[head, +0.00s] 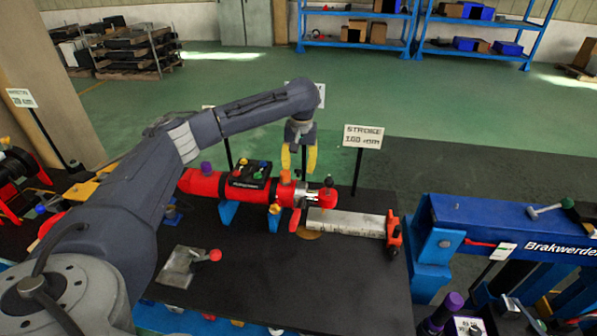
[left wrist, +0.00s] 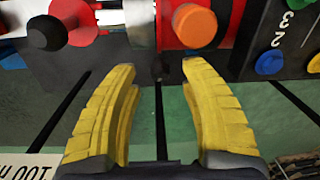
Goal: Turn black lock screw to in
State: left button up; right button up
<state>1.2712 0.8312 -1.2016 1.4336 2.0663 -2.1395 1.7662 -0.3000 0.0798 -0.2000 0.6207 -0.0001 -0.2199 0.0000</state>
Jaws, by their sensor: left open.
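A black round knob (left wrist: 45,32), which looks like the black lock screw, sits on a red part at the upper left of the left wrist view. In the head view a small dark knob (head: 329,182) tops the red block at the right end of the red cylinder (head: 206,184). My left gripper (head: 298,166) points down above the cylinder's right end, a little left of that knob. In the left wrist view its yellow fingers (left wrist: 159,68) are wide apart with nothing between them. An orange knob (left wrist: 194,27) lies just beyond the other fingertip. My right gripper is not in view.
A "STROKE 160 mm" sign (head: 363,136) stands behind the cylinder. A pale bar (head: 346,223) and red end piece (head: 394,233) lie to the right. A lever with a red ball (head: 214,255) is in front. The black table (head: 300,285) is clear at the front middle.

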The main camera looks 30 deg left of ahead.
pick_arm(q)
jog(key=shift+f, duration=1.25)
jog(key=shift+c, duration=0.6)
grip_shut()
